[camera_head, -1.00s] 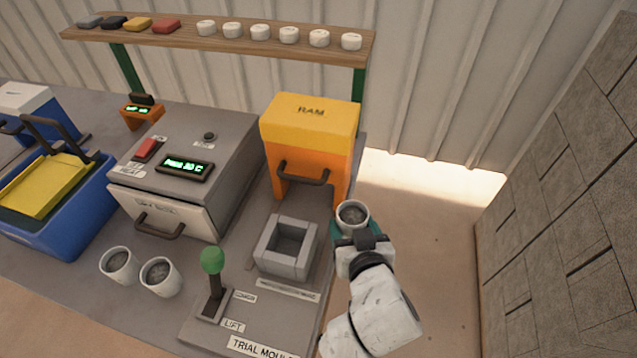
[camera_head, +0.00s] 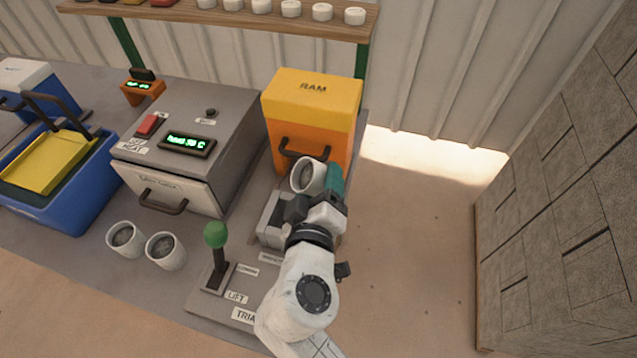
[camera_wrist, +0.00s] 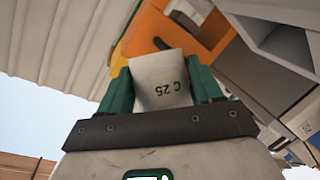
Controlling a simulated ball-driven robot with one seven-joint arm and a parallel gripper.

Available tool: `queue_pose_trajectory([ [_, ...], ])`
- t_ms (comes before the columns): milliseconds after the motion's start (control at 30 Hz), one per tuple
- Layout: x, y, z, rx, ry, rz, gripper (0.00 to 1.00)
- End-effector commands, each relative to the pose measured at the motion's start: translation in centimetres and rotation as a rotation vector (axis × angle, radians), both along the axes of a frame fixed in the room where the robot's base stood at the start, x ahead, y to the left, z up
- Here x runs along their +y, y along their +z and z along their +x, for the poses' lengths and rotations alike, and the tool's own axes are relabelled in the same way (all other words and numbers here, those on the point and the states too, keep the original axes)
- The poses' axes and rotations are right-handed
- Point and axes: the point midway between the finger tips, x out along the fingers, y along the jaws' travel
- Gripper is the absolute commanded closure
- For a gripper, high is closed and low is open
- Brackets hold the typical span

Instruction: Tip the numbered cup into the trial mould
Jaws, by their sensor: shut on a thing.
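My gripper (camera_head: 318,186) is shut on a white cup (camera_head: 305,175). The cup is tilted, its open mouth turned to the left, with grey material inside. In the wrist view the cup (camera_wrist: 162,82) sits between the green fingers and bears the mark "C 25". The grey square trial mould (camera_head: 272,222) is below the cup and gripper, mostly hidden by them. I cannot tell from these views whether anything has fallen into it.
An orange and yellow ram (camera_head: 312,105) with a handle stands behind the mould. A green-knobbed lever (camera_head: 216,236) is in front. Two filled white cups (camera_head: 125,238) and (camera_head: 166,250) stand left. A grey heater box (camera_head: 190,140) and blue bin (camera_head: 60,205) lie further left.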

Motion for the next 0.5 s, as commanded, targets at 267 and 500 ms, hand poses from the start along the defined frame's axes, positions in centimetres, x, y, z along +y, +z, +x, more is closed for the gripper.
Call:
queue_pose_trajectory([
  [267,1.1,-0.3,-0.2,-0.081,0.002,-0.467,0.74],
  [500,2.1,-0.4,-0.3,-0.134,0.000,-0.751,0.74],
])
